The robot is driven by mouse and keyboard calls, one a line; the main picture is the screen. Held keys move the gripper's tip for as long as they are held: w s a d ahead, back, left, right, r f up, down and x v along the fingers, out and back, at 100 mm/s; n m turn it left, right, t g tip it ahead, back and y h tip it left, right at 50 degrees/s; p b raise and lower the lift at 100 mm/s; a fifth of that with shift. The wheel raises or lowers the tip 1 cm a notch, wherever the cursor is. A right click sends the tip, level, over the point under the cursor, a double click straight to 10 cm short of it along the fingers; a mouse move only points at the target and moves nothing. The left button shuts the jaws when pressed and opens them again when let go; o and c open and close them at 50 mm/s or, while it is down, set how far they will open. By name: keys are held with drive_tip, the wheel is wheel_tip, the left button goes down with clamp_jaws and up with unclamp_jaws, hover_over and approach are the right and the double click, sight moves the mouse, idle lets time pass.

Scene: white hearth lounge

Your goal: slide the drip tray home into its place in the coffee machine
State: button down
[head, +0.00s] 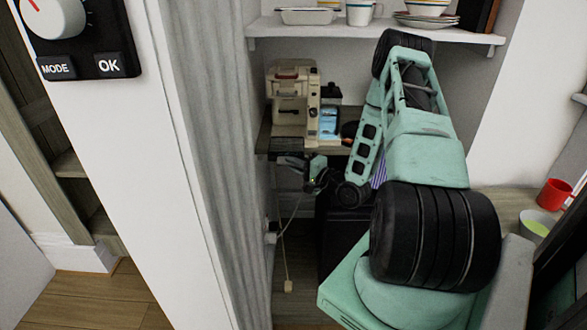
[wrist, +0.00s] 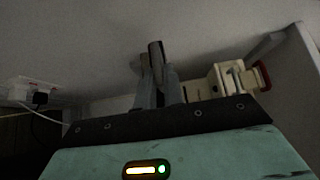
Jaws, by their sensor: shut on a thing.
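The cream coffee machine (head: 292,100) stands on a wooden shelf in the alcove in the head view. It also shows right of the fingers in the wrist view (wrist: 235,80). My gripper (head: 289,162) is in front of and a little below that shelf's front edge, apart from the machine. In the wrist view my gripper (wrist: 156,68) has its fingers close together around a thin dark piece, seen nearly edge-on. It is likely the drip tray, but its shape is mostly hidden. The tray's place in the machine is too small to make out.
The wooden shelf (head: 264,142) has its front edge close above my gripper. A blue-lit container (head: 329,122) stands right of the machine. A white upper shelf (head: 300,27) holds crockery. A grey ribbed wall (head: 215,150) is close on the left. A cord (head: 285,245) hangs below.

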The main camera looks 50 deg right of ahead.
sight(294, 143)
drive_tip(key=shift+w+d+f+b, duration=0.2)
drive_tip(key=shift+w+d+b, duration=0.15)
drive_tip(key=shift+w+d, duration=0.95)
drive_tip(key=shift+w+d+f+b, duration=0.15)
drive_tip(key=shift+w+d+b, duration=0.15)
drive_tip(key=shift+w+d, duration=1)
drive_tip(key=shift+w+d+b, duration=0.35)
drive_tip(key=shift+w+d, duration=0.4)
drive_tip(key=shift+d, duration=0.35)
drive_tip(key=shift+w+d+b, duration=0.3)
drive_tip(key=shift+w+d, duration=0.45)
drive_tip(key=shift+d, duration=0.35)
drive_tip(key=shift+w+d+f, duration=0.1)
drive_tip(key=shift+f, duration=0.2)
drive_tip(key=c, duration=1.4)
unclamp_jaws()
drive_tip(key=shift+c, duration=0.2)
drive_tip(key=shift+f, duration=0.1)
drive_tip(key=shift+s, duration=0.4)
drive_tip(key=s+b, duration=0.2)
drive_tip(key=s, duration=1.4)
drive_tip(key=shift+s+d, duration=0.3)
drive_tip(key=shift+s, duration=0.05)
